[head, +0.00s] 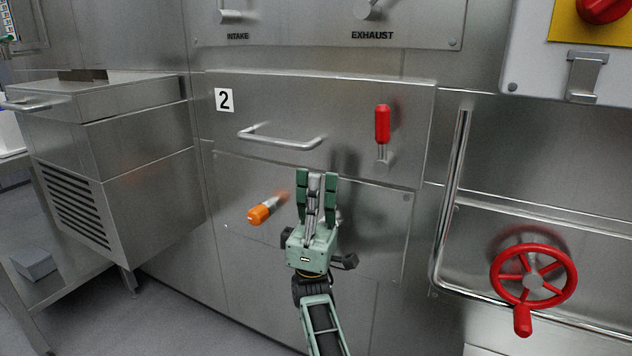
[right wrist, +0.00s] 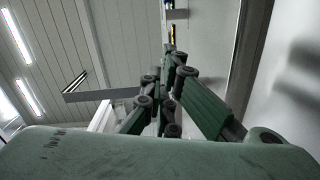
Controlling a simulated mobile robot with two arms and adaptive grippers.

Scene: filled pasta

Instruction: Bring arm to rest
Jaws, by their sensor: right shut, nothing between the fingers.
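My right gripper (head: 316,190) is in the middle of the head view, in front of a steel machine panel, pointing up. Its green fingers are shut with nothing between them. It is at the height just below the panel's bar handle; whether it touches the panel cannot be told. The right wrist view shows the green fingers (right wrist: 180,95) from behind, with a ceiling and a pale wall beyond. My left gripper is not in view.
An orange-tipped handle (head: 260,213) sticks out just left of my right gripper. A bar handle (head: 280,139) and a red lever (head: 382,125) are above it. A red handwheel (head: 533,280) and bent steel rail (head: 447,220) stand right. A steel cabinet (head: 150,165) juts out left.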

